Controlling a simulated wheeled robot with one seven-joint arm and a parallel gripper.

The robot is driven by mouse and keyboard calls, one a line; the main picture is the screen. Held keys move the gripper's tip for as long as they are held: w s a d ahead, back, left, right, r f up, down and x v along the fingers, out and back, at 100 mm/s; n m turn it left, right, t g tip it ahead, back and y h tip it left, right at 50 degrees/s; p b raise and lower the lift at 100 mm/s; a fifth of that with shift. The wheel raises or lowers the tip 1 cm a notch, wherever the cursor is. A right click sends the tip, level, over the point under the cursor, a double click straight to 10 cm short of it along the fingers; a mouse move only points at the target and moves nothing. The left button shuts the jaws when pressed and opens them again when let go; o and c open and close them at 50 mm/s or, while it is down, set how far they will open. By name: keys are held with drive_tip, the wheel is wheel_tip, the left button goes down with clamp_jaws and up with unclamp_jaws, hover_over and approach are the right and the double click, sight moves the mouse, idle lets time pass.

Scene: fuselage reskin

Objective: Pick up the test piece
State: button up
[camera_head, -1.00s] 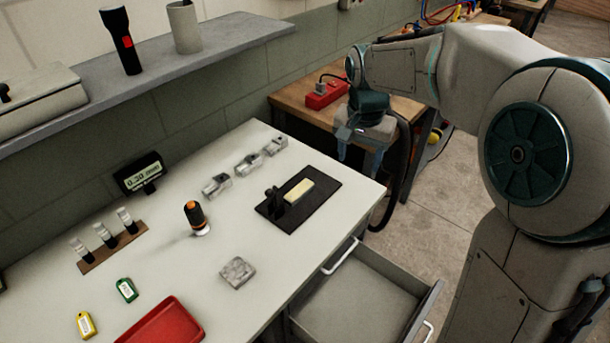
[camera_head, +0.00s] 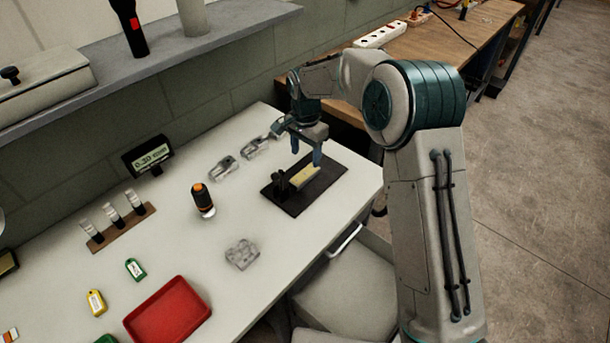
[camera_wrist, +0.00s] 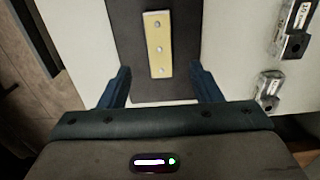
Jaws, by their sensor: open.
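The test piece, which I take to be the pale yellow strip (camera_head: 305,178), lies on a black plate (camera_head: 302,206) on the white bench. In the wrist view the strip (camera_wrist: 157,46) shows a row of three round spots along it. My gripper (camera_head: 306,154) is open above the black plate, near the strip. In the wrist view the fingers of my gripper (camera_wrist: 162,82) stand apart, with the near end of the strip lying between their lines, a little beyond the tips. Nothing is between the jaws.
A small black upright part (camera_head: 280,183) stands on the plate beside the strip. Grey metal blocks (camera_head: 225,168) lie behind it. An orange-topped black tool (camera_head: 203,200), a grey block (camera_head: 242,254) and a red tray (camera_head: 168,311) are further left. A drawer (camera_head: 345,285) stands open in front.

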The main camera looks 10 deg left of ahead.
sight(305, 173)
drive_tip(key=shift+s+f+p, duration=0.1)
drive_tip(key=shift+f+p, duration=0.5)
drive_tip(key=shift+f, duration=2.9)
drive_tip(key=c, duration=1.1)
